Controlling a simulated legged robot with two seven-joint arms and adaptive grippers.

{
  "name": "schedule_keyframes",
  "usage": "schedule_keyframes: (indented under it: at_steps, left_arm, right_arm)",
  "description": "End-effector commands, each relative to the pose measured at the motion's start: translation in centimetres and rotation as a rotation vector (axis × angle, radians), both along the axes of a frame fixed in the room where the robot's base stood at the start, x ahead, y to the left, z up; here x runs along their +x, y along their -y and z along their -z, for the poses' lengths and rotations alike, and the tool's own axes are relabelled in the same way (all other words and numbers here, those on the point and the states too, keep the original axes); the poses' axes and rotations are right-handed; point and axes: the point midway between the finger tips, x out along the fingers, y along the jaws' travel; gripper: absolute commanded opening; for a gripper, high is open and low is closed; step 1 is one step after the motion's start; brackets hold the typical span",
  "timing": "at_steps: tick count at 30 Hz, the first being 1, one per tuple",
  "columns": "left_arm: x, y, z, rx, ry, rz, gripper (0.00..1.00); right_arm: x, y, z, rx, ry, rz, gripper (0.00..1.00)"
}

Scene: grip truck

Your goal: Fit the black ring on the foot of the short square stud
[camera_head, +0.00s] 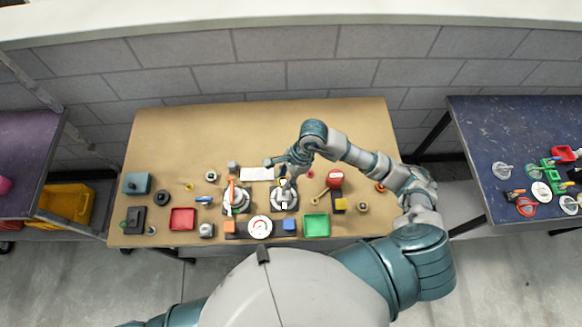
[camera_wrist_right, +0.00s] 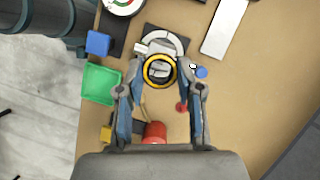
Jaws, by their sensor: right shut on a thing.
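My right gripper (camera_head: 285,180) is over the right of two round grey bases (camera_head: 284,200) near the middle of the table. In the right wrist view its two fingers (camera_wrist_right: 161,72) are spread and closed on opposite sides of a ring (camera_wrist_right: 147,80) with black and yellow bands. Through and beyond the ring I see grey parts of the base (camera_wrist_right: 178,42), which sits on a dark plate. I cannot tell whether the ring touches it. The short square stud is not clear to me; the ring and fingers cover that spot. My left gripper is out of view.
The other round base (camera_head: 237,208) with an orange-topped part stands to the left. A green tray (camera_head: 316,225), a blue block (camera_head: 289,225), a red tray (camera_head: 182,219) and a white dial (camera_head: 260,227) lie near the front edge. The table's back strip is clear.

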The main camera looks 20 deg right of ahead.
Motion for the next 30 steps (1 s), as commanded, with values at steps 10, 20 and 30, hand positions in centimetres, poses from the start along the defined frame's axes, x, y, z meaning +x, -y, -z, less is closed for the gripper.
schedule_keyframes:
  at_steps: [10, 20, 30]
  left_arm:
    - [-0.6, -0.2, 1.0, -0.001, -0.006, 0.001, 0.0]
    - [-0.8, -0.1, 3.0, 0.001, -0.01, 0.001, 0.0]
    - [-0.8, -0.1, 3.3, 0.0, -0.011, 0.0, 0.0]
  right_arm:
    - [-0.1, -0.4, 1.7, 0.001, -0.001, -0.01, 0.01]
    - [0.0, -0.1, 4.9, 0.0, 0.001, -0.009, 0.01]
    - [0.0, -0.2, 5.0, 0.002, 0.0, -0.01, 0.01]
